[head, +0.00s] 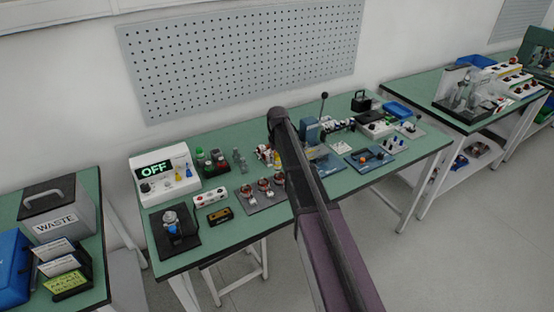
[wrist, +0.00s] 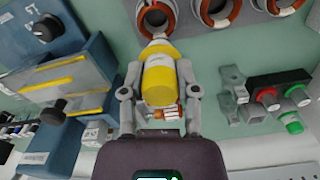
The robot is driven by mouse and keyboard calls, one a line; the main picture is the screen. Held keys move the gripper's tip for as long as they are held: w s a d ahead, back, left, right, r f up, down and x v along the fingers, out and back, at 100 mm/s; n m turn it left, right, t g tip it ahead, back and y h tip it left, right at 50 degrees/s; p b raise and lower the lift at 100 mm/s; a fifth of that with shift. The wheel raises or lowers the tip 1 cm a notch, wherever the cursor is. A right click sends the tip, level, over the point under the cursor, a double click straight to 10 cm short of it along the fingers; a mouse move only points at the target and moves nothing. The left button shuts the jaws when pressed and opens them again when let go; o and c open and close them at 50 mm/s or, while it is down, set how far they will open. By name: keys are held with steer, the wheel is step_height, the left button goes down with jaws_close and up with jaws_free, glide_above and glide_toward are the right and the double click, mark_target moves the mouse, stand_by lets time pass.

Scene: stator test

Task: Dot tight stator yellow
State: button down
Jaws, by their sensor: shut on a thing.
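In the wrist view my gripper (wrist: 160,82) is shut on a yellow bottle (wrist: 160,84), its tapered tip pointing up the picture. The tip lies close to the lower rim of the leftmost of three copper-wound stators (wrist: 142,24); I cannot tell whether it touches. The other two are the middle stator (wrist: 204,17) and the right stator (wrist: 272,8), both cut by the top edge. In the head view the stators stand in a row on a grey tray (head: 267,205). My arm covers part of the bench there, and the gripper's grasp is not clear. Which stator is tight does not show.
A blue unit with a clear cover (wrist: 62,85) stands left of my gripper. A grey clamp (wrist: 232,95) and red and green knobs (wrist: 266,97) stand right. In the head view, an OFF display box (head: 165,175) and a black pad (head: 190,243) are left; a waste bin (head: 58,215) is farther left.

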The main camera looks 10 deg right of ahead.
steer(key=shift+f+b, duration=0.5)
steer(key=shift+b, duration=0.05)
stand_by(0.7)
steer(key=shift+r+p, duration=3)
steer(key=shift+p, duration=0.05)
steer(key=shift+s, duration=0.1)
